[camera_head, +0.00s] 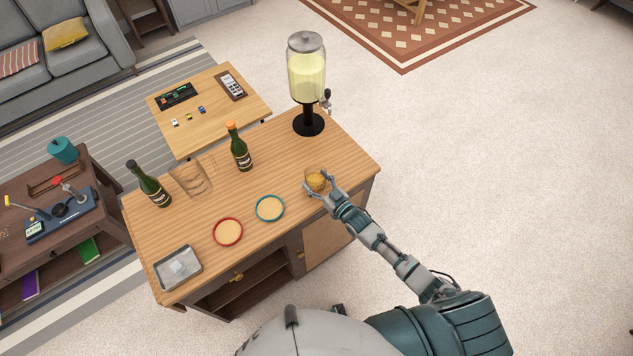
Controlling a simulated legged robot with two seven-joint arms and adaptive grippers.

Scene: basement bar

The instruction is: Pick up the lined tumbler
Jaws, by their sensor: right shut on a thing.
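A small clear tumbler (316,183) with amber contents is at the right end of the wooden bar top, near its front edge. My right gripper (318,187) is shut on it, with fingers on either side of the glass. The fingers hide part of the tumbler, and I cannot make out lines on it. I cannot tell whether its base touches the wood. My left gripper is not in view.
The bar cabinet (289,157) holds a drink dispenser (307,72), two green bottles (240,150), a clear glass rack or tray (191,177), a red-rimmed coaster (228,231), a teal-rimmed coaster (270,208) and a metal tray (178,267). Carpet lies open to the right.

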